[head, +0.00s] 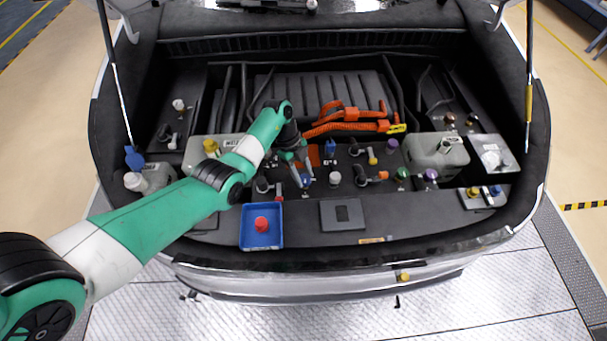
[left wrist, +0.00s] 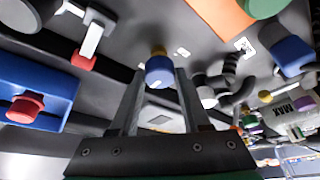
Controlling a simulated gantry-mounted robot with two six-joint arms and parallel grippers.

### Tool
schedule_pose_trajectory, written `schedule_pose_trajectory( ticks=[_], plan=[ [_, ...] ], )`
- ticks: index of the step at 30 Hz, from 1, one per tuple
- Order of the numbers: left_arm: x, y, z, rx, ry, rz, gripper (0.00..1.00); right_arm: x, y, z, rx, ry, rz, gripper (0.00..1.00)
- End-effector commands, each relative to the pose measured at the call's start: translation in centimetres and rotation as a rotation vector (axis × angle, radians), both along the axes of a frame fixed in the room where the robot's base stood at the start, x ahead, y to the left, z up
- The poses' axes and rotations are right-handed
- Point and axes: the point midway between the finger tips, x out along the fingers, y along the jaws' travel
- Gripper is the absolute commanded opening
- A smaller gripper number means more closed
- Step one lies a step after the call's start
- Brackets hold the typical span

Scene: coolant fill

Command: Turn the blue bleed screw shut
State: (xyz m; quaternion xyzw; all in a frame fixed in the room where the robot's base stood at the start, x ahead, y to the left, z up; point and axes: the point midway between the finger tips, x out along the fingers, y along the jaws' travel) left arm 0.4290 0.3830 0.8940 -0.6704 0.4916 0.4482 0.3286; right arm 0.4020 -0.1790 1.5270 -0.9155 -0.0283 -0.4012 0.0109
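The blue bleed screw (head: 306,180) has a round blue cap on a brass-coloured base and stands in the middle of the engine bay. My left gripper (head: 299,174) reaches down to it from the left. In the left wrist view the blue cap (left wrist: 160,71) sits between the two fingertips of my left gripper (left wrist: 161,78). One finger flanks it on each side, with no clear gap. The fingers partly hide the screw in the head view. My right gripper is in neither view.
A blue tray (head: 262,241) holding a red cap (head: 262,223) lies in front on the left. Orange hoses (head: 350,115) run behind the gripper. A blue part (head: 331,147) stands close behind, and a white-capped fitting (head: 335,178) stands just right. A tank (head: 436,153) is farther right.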

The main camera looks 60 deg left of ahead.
Motion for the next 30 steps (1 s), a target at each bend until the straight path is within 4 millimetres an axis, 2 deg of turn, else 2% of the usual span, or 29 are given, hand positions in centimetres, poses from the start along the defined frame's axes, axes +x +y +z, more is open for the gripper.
schedule_pose_trajectory(
  ticks=[1, 4, 14, 17, 27, 30],
  plan=[
    [0.0, 0.0, 0.0, 0.000, 0.000, 0.000, 0.57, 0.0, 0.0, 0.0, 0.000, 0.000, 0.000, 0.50],
    [0.0, 0.0, 0.0, 0.000, 0.000, 0.000, 0.75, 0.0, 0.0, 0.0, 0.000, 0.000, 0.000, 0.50],
    [0.0, 0.1, 0.3, 0.000, -0.001, 0.001, 0.76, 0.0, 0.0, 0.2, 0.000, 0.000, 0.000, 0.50],
    [-0.1, 0.5, 1.4, 0.001, -0.002, 0.002, 0.76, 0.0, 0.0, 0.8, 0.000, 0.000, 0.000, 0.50],
    [-0.9, 3.3, 8.6, 0.001, -0.003, 0.002, 0.76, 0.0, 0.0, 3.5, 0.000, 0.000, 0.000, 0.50],
    [-1.2, 3.9, 9.9, 0.001, -0.002, 0.002, 0.76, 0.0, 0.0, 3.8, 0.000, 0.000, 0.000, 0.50]
  ],
)
